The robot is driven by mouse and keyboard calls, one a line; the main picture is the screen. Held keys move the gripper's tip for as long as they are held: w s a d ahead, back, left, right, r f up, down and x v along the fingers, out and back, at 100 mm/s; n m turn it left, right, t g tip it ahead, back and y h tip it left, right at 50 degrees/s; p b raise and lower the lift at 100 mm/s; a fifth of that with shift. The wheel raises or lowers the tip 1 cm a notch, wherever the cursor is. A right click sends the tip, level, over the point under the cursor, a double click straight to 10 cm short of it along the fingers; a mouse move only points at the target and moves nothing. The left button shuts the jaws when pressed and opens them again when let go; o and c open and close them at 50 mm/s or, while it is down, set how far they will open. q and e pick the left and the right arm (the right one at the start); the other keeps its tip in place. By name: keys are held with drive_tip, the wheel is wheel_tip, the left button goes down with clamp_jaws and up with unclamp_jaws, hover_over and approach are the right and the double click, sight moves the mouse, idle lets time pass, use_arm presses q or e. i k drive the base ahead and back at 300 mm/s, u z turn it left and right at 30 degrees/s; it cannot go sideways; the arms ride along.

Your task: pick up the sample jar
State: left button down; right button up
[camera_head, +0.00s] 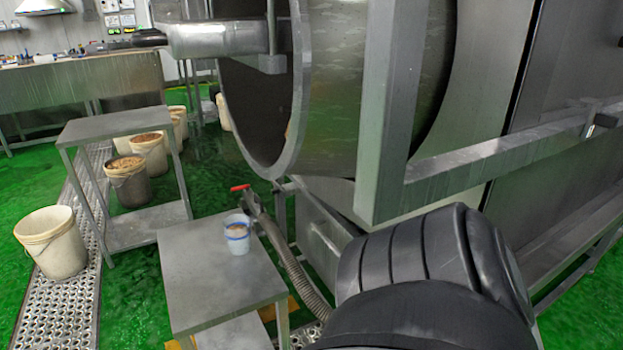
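The sample jar (237,237) is a small white tub with a blue band and brownish contents. It stands upright near the back right corner of a low grey metal table (205,285). A dark ribbed part of my arm fills the lower right of the head view, to the right of the table. Neither of my grippers shows in this view, and nothing is touching the jar.
A large steel drum (262,95) and its frame (390,110) stand behind and right of the jar. A red-handled valve with a hose (290,265) runs beside the table. A two-tier metal stand (120,124) and several buckets, one white (52,243), are at left.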

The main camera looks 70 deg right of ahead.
sight(238, 236)
drive_tip(key=z, duration=0.15)
drive_tip(key=i, duration=2.85)
drive_tip(key=z, duration=3)
